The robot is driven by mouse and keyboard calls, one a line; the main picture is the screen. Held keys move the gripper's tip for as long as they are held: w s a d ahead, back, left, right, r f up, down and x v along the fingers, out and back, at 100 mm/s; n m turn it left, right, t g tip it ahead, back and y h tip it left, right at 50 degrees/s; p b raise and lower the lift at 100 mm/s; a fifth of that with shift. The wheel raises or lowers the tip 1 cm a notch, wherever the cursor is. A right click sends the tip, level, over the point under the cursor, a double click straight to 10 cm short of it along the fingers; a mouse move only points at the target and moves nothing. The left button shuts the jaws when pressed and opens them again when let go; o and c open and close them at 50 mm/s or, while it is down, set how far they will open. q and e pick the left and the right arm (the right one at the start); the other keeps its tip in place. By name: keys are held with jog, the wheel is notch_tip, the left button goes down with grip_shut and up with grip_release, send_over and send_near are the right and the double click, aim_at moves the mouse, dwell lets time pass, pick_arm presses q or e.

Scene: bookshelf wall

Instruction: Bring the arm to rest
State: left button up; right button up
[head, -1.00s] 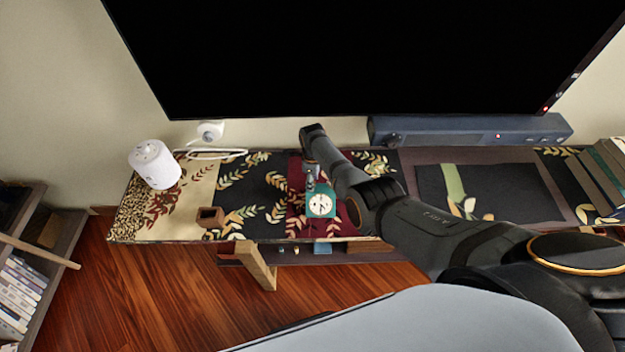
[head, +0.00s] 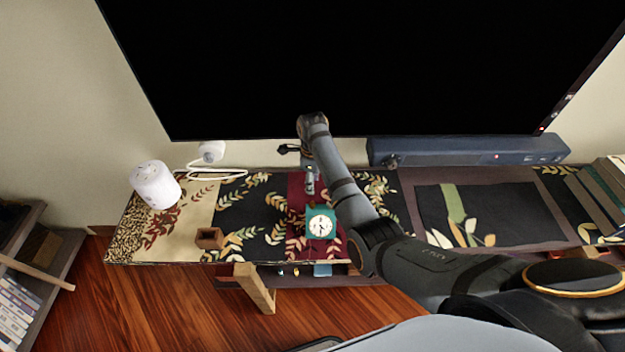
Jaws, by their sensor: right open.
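My right arm comes in from the lower right and bends up over the shelf top. My right gripper (head: 310,186) hangs below the wrist, small and partly hidden by my forearm. It is open, and nothing shows in it. A teal clock (head: 321,223) with a pale round face stands upright just in front of the gripper, apart from it as far as I can tell. My left gripper is out of the picture.
The patterned shelf top (head: 255,205) holds a white cylinder (head: 155,185) and a small brown wooden box (head: 210,238) at left. A black screen (head: 350,60) and a dark soundbar (head: 465,150) stand behind. Books (head: 598,195) are at the right edge.

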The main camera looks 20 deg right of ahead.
jog(key=shift+r, duration=0.25)
dwell(0.3)
